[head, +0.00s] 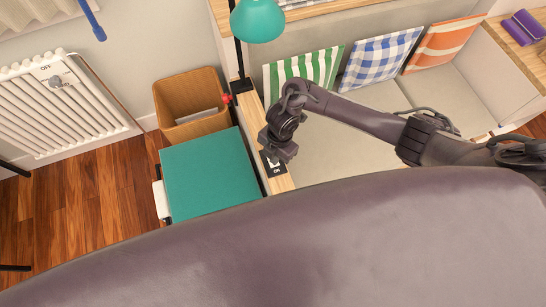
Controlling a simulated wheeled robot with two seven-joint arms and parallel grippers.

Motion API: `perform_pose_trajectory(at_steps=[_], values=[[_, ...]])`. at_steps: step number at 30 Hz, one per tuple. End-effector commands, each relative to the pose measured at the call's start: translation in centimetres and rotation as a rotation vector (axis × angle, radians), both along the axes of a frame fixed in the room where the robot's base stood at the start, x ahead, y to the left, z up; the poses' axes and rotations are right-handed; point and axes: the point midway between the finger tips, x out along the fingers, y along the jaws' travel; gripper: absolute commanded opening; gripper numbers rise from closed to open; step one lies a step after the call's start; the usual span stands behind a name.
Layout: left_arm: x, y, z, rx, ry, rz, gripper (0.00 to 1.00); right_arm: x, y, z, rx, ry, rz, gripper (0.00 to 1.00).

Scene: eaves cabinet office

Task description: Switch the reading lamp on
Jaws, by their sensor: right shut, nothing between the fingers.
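The reading lamp has a teal shade (258,20) at the top of the head view. Its dark pole runs down to a black base on a narrow wooden ledge (246,112). A small black switch plate (277,171) with white "ON" lettering lies on the near part of this ledge. My right gripper (279,154) is shut and empty, pointing down right over the plate and hiding part of it. I cannot tell whether it touches the switch. Whether the lamp is lit is not clear. My left gripper is not in view.
A teal-topped stand (208,173) is left of the ledge, with a wooden bin (190,103) behind it. A small red item (226,99) is by the lamp base. A white radiator (55,110) marked "OFF" stands left. A cushioned bench (375,98) with several pillows is right.

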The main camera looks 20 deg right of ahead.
Motion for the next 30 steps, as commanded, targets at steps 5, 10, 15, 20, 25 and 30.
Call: perform_pose_trajectory(at_steps=[5, 10, 15, 20, 25, 30], values=[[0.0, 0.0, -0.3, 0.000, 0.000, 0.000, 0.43, 0.0, 0.0, -0.3, 0.000, 0.000, 0.000, 0.00], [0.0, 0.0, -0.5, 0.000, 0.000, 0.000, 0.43, 0.0, 0.0, -0.6, 0.000, 0.000, 0.000, 0.00], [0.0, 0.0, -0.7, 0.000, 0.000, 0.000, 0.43, 0.0, 0.0, -0.9, 0.000, 0.000, 0.000, 0.00], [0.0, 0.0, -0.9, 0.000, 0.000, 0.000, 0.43, 0.0, 0.0, -1.1, 0.000, 0.000, 0.000, 0.00], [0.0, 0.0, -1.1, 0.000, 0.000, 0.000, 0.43, 0.0, 0.0, -1.4, 0.000, 0.000, 0.000, 0.00], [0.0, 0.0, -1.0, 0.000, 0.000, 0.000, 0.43, 0.0, 0.0, -1.2, 0.000, 0.000, 0.000, 0.00]])
